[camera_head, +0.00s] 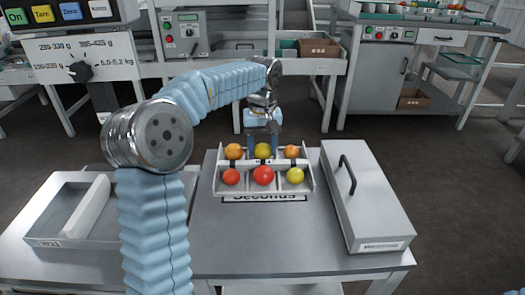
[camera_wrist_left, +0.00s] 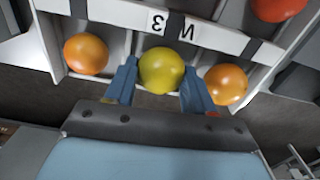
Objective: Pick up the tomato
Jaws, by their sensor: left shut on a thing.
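A white tray (camera_head: 218,187) with compartments stands on the grey table and holds several tomatoes in two rows. In its back row, a yellow-green tomato (camera_head: 263,150) sits between two orange ones (camera_head: 233,151) (camera_head: 292,152). The front row has two red tomatoes (camera_head: 231,177) (camera_head: 263,175) and a yellow one (camera_head: 295,175). My left gripper (camera_head: 263,140) reaches down at the back row, its blue fingers shut on the yellow-green tomato, which also shows in the left wrist view (camera_wrist_left: 161,70). The tomato is still level with its neighbours. My right gripper is not in view.
A lidded grey box (camera_head: 370,205) with a black handle stands to the right of the tray. A shallow metal bin (camera_head: 50,238) lies at the left. A label reading "Seconds" (camera_head: 264,197) lies before the tray. The table front (camera_head: 270,240) is clear.

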